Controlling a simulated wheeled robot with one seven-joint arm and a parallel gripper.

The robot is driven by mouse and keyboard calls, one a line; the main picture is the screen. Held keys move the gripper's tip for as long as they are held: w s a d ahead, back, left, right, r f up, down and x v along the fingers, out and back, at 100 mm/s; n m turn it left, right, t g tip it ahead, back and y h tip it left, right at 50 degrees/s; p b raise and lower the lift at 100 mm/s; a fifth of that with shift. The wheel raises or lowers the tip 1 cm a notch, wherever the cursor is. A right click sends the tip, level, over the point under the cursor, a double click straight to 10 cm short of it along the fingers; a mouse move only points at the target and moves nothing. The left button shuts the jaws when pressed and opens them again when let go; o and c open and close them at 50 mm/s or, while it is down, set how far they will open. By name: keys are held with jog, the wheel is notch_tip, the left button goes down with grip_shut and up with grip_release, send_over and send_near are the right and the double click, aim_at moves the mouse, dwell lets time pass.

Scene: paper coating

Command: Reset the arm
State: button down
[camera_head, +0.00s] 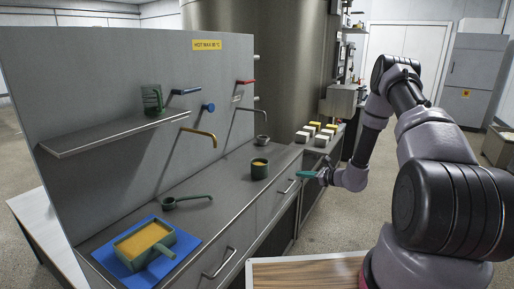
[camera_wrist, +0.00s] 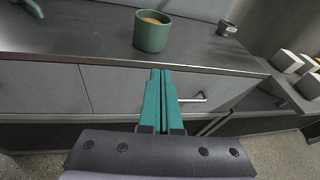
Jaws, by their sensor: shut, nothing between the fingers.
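My gripper (camera_head: 308,175) has teal fingers and is shut and empty. It hangs in the air in front of the counter's edge, to the right of a green cup (camera_head: 260,169). In the wrist view, the two teal fingers of my gripper (camera_wrist: 161,82) lie together and point toward the counter. The green cup (camera_wrist: 151,34) stands upright on the counter beyond them, apart from the fingers, with something orange-yellow inside. My arm comes in from the right of the head view.
The grey counter (camera_head: 225,185) holds a green ladle (camera_head: 188,201), a small bowl (camera_head: 262,141) and a blue mat (camera_head: 112,262) under a green pan with yellow contents. Pale blocks (camera_head: 302,137) stand at the far end. A shelf (camera_head: 110,133) and taps are on the panel. A wooden surface (camera_head: 305,275) is at bottom.

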jog(key=s+a+r+n+g, duration=0.25)
jog(key=s+r+n, duration=0.2)
jog(key=r, duration=0.55)
jog(key=s+a+r+n+g, duration=0.25)
jog(key=s+r+n, duration=0.2)
jog(key=r, duration=0.65)
jog(key=s+a+r+n+g, duration=0.2)
jog(key=s+a+r+n, duration=0.15)
jog(key=s+r, duration=0.45)
jog(key=s+d+r+n+t+h, duration=0.1)
jog(key=s+d+r+n+h, duration=0.3)
jog(key=s+r, duration=0.3)
jog(key=s+d+r+n+t+h, duration=0.2)
jog(key=s+d+r+n+h, duration=0.2)
jog(key=s+r, duration=0.4)
jog(key=s+n, duration=0.1)
jog(key=s, duration=0.6)
jog(key=shift+d+r+t, duration=0.15)
jog(key=shift+r+t, duration=0.15)
